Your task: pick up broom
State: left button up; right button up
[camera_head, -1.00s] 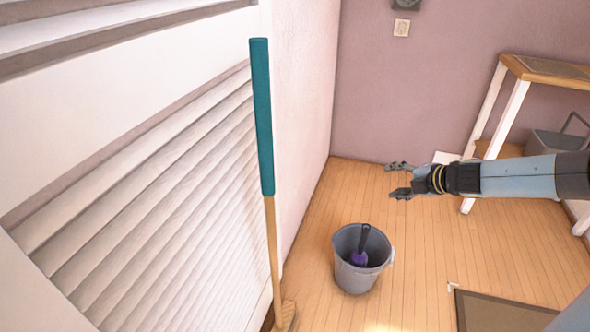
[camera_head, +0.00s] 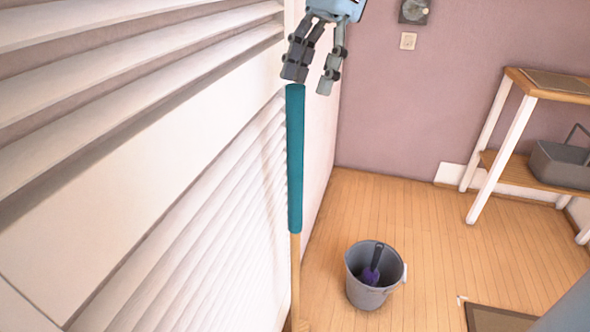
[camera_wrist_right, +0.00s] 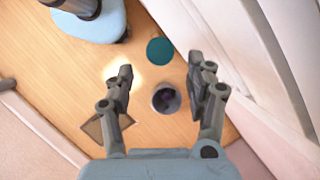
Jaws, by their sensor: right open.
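The broom stands upright beside the white louvered panel on the left in the head view. My right gripper (camera_head: 310,86) is above the top of the handle, fingers pointing down, open and empty. In the right wrist view, the round teal handle end (camera_wrist_right: 160,50) shows just beyond the open fingers (camera_wrist_right: 160,76), apart from them. My left gripper is not in view.
A grey bucket (camera_head: 360,293) with a purple-headed tool (camera_head: 371,272) stands on the wood floor right of the broom. A shelf unit (camera_head: 512,130) holding a grey basket (camera_head: 562,164) is at the right. A brown mat (camera_head: 500,319) lies at the bottom right. The louvered panel (camera_head: 180,250) is close to the broom.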

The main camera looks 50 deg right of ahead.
aim_at(288, 141)
jog(key=b+x, duration=0.1)
jog(key=x, duration=0.6)
jog(key=shift+w+a, duration=0.1)
jog(key=shift+a, duration=0.05)
jog(key=shift+c, duration=0.2)
grip_shut()
